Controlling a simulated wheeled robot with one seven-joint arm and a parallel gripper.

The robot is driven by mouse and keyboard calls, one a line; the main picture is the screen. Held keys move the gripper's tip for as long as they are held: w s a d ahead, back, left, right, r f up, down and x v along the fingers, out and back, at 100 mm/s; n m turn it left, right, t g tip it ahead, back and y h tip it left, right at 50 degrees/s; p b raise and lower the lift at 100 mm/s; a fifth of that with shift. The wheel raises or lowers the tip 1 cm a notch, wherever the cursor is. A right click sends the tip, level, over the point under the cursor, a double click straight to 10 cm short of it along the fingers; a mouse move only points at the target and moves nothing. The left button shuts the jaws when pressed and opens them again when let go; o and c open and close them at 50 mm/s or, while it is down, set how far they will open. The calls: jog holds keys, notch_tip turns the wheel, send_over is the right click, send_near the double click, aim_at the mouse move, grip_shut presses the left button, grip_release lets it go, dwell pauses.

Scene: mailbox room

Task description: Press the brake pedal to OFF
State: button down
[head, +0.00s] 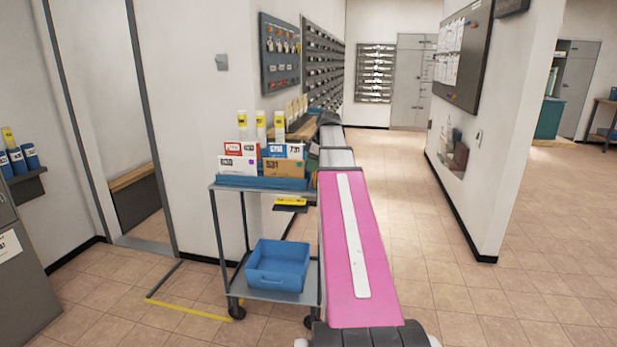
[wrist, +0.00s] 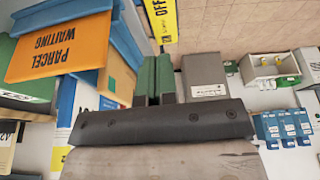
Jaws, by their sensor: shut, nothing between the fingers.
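A yellow plate marked OFF (wrist: 162,20) shows at the top of the wrist view, just beyond my fingertips.
The cart (head: 265,188) carries a blue tray of envelopes and a blue bin (head: 277,266). An orange PARCEL WAITING card (wrist: 60,47) is close on the left of the wrist view. A grey box (wrist: 205,76) is right of the fingers. Tiled floor (head: 430,240) is clear on the right.

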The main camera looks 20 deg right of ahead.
jog(key=shift+s+d+r, duration=0.15)
jog(key=shift+d+r, duration=0.1)
jog(key=shift+r, duration=0.35)
jog(key=shift+a, duration=0.1)
jog(key=shift+w+a+r, duration=0.35)
jog(key=shift+w+a, duration=0.15)
jog(key=shift+a, duration=0.15)
send_near(300, 201)
jog(key=x, duration=0.5)
jog(key=shift+w+a, duration=0.3)
jog(key=shift+w, duration=0.05)
jog(key=shift+f, duration=0.8)
